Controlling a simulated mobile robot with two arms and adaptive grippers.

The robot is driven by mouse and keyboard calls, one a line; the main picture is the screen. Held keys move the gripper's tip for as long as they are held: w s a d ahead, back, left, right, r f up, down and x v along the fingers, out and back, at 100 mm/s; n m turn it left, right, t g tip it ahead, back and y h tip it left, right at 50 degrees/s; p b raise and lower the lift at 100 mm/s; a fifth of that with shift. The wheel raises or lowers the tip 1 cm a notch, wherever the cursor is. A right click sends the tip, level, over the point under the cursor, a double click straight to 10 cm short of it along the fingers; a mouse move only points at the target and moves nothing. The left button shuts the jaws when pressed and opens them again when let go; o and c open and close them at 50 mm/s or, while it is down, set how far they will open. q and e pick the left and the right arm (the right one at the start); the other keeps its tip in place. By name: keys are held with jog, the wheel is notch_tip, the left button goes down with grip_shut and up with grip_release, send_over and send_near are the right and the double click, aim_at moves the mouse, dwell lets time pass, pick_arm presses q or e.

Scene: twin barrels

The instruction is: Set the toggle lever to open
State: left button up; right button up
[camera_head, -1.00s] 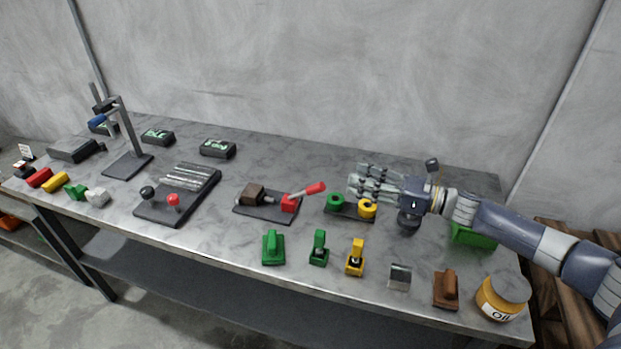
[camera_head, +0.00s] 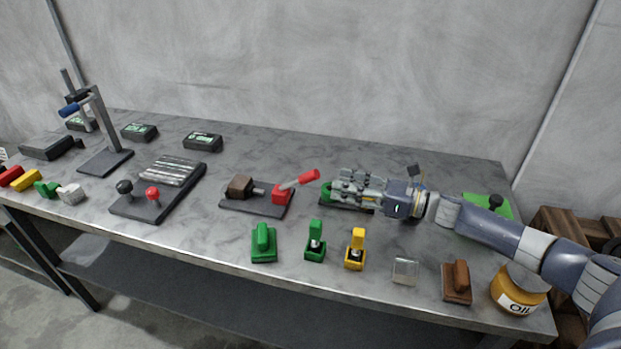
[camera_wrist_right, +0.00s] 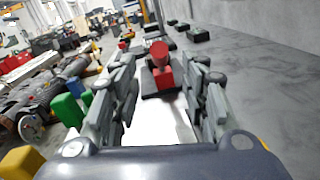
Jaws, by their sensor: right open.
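The toggle clamp sits on a dark base plate (camera_head: 240,208) in the middle of the bench. Its red lever (camera_head: 297,181) slants up to the right from a red block (camera_head: 281,196). My right gripper (camera_head: 340,187) is open and empty, just right of the lever, with its fingers pointing left toward it. In the right wrist view the red lever end (camera_wrist_right: 160,54) shows between and beyond the two spread fingers, apart from them. The gripper hides most of the green and yellow ring fixture behind it. My left gripper is not in view.
Green blocks (camera_head: 264,243), a yellow block (camera_head: 355,249), a clear block (camera_head: 405,270) and a brown block (camera_head: 457,282) stand along the front edge. An oil jar (camera_head: 517,290) is at the right corner. A plate with black and red knobs (camera_head: 159,190) lies left of the clamp.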

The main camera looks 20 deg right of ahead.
aim_at(310, 176)
jog(key=p+x, duration=0.2)
jog(key=x, duration=0.6)
jog(key=shift+w+a+r, duration=0.1)
jog(key=shift+w+a, duration=0.1)
jog(key=shift+a, duration=0.1)
jog(key=shift+w+a, duration=0.25)
jog(key=shift+a, duration=0.05)
jog(key=shift+c, duration=0.2)
grip_shut()
